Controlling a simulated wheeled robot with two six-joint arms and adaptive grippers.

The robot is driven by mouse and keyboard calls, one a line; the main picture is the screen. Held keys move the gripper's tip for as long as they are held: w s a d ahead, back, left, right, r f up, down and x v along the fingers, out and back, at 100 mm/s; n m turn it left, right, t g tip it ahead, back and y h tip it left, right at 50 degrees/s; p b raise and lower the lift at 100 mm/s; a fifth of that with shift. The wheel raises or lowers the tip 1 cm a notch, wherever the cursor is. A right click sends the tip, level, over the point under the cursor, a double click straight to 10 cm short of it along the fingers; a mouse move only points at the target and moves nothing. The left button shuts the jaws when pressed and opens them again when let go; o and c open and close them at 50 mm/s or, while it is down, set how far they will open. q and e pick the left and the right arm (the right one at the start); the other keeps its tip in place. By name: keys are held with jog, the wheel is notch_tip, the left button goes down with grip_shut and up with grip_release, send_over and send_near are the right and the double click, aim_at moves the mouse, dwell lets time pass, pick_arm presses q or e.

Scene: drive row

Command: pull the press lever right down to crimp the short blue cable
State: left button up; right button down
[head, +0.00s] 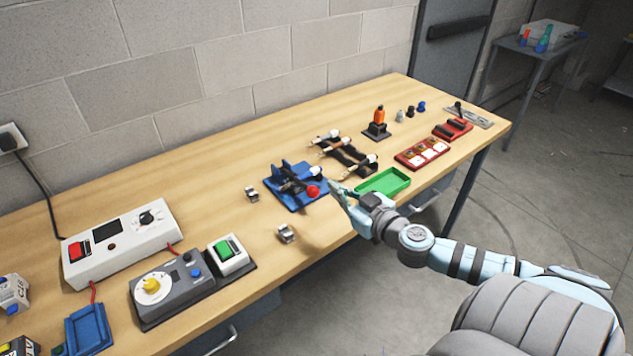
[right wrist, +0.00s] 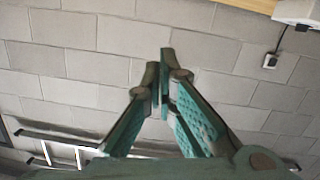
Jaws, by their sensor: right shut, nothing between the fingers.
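The blue press (head: 283,198) sits on the bench. The red ball knob (head: 313,191) of its lever is low, at the press's front right. My right gripper (head: 339,191) is shut and empty, just right of the knob, with a small gap in the picture. Whether it touches the knob I cannot tell. In the right wrist view the gripper's fingers (right wrist: 163,85) meet in front of a block wall, with no press in sight. The short blue cable cannot be made out in the press. My left gripper is not in view.
A green tray (head: 384,181) lies right of the press, with a dark rack of cables (head: 343,154) behind it. Small metal parts (head: 287,233) lie in front and to the left. A white power unit (head: 121,243) stands at left.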

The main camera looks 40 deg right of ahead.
pick_arm(q)
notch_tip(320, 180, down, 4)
jog(key=b, duration=0.4)
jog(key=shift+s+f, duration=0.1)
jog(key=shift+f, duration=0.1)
pick_arm(e)
jog(key=w+d+f, duration=0.1)
jog(key=w+f, duration=0.4)
jog(key=w, duration=0.4)
jog(key=shift+w+d+f, duration=0.15)
jog(key=shift+d+f, duration=0.1)
